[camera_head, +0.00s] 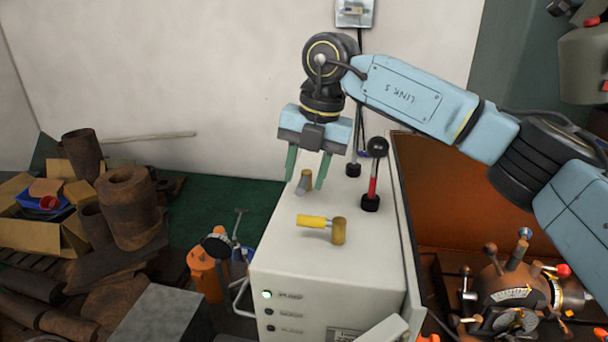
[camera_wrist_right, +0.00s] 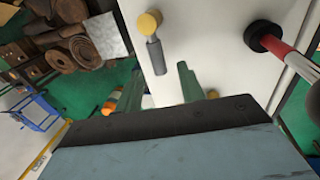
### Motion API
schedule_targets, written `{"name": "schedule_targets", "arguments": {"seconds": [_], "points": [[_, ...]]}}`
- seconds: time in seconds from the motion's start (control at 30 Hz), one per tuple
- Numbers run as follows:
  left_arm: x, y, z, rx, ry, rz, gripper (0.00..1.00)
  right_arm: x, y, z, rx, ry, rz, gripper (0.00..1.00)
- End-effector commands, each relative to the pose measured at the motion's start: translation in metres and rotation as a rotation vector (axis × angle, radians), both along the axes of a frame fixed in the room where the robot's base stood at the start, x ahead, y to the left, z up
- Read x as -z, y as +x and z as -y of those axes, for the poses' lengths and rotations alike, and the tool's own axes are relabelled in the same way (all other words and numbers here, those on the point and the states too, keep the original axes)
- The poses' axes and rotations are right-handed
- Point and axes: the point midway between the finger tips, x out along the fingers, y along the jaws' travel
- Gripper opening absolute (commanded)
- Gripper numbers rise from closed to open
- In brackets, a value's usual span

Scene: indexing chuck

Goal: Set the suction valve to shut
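Two small valves stand on top of the pale cabinet (camera_head: 290,250). The nearer valve has a brass body (camera_head: 338,232) and a yellow lever (camera_head: 312,221) pointing left. The farther valve has a grey lever (camera_head: 306,180) and a brass part; it is partly hidden by my gripper. I cannot tell from any label which is the suction valve. In the right wrist view a valve with a grey lever (camera_wrist_right: 155,56) and a round brass end shows beyond the fingers. My right gripper (camera_head: 307,168) is open and empty, pointing down above the farther valve. My left gripper is out of view.
A red-and-black lever with a black ball knob (camera_head: 377,147) stands right of the valves, another lever behind it. A green lamp (camera_head: 267,294) is lit on the cabinet front. Rusty pipes (camera_head: 130,205) lie left; a rusty machine (camera_head: 510,285) stands right.

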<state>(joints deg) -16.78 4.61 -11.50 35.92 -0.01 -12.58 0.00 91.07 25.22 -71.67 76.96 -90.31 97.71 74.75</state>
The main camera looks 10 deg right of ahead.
Motion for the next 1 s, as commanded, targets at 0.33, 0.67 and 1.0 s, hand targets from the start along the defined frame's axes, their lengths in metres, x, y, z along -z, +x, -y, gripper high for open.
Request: {"name": "schedule_targets", "arguments": {"seconds": [0.33, 0.67, 1.0], "points": [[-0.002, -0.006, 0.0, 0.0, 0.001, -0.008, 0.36, 0.016, 0.001, -0.003, 0.0, 0.001, 0.0, 0.39], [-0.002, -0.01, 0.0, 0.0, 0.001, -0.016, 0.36, 0.016, 0.001, -0.003, 0.0, 0.001, 0.0, 0.14], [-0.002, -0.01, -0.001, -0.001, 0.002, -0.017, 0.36, 0.016, 0.001, -0.003, 0.001, 0.001, 0.0, 0.0]]}}
